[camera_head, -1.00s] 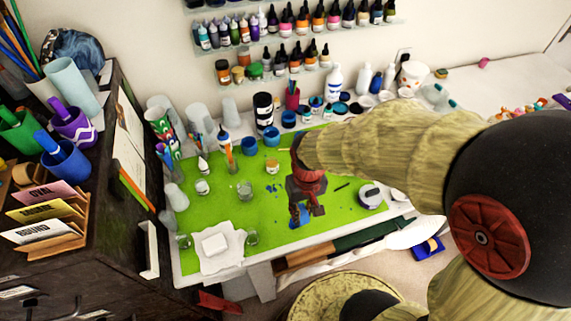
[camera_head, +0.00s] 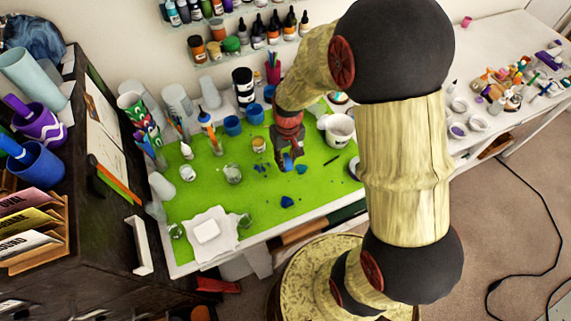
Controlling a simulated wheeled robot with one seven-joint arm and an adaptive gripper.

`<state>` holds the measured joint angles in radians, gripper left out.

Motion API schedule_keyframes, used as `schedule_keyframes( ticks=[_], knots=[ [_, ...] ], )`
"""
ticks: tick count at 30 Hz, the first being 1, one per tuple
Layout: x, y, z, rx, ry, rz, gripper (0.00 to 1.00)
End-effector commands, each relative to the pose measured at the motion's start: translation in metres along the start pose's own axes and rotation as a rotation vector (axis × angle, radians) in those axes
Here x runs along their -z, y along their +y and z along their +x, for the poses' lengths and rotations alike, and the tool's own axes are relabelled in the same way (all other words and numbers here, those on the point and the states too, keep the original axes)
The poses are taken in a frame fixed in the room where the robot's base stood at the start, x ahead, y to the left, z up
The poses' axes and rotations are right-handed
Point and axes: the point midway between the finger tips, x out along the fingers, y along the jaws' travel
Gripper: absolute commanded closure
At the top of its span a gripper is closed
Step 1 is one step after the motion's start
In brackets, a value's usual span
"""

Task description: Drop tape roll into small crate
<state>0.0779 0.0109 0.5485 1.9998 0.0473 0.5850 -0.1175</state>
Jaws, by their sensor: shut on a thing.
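My gripper (camera_head: 288,160) hangs over the middle of the green mat, pointing down. It is shut on a small blue thing (camera_head: 288,164), which shows between the fingers. It may be the tape roll, but it is too small and too covered to tell its shape. I cannot make out a small crate in this view; my arm hides part of the table to the right.
The green mat (camera_head: 198,192) bears a blue blob (camera_head: 287,202), a glass jar (camera_head: 232,174) and a white block on a crumpled white sheet (camera_head: 217,250). A white mug (camera_head: 338,130) stands right of my gripper. Cups and bottles line the back. The mat's front middle is fairly clear.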

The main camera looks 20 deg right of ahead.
Motion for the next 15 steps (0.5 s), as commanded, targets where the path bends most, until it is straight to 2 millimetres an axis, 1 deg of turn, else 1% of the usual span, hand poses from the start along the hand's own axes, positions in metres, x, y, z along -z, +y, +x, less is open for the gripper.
schedule_keyframes(
  ticks=[1,8,12,15],
  knots=[
    [0.004,0.001,0.005,0.000,-0.002,0.001,1.00],
    [0.012,0.005,0.016,0.000,-0.001,0.000,1.00],
    [0.012,0.005,0.035,0.000,-0.004,-0.001,1.00],
    [0.013,0.006,0.046,0.000,-0.002,-0.001,1.00]
  ],
)
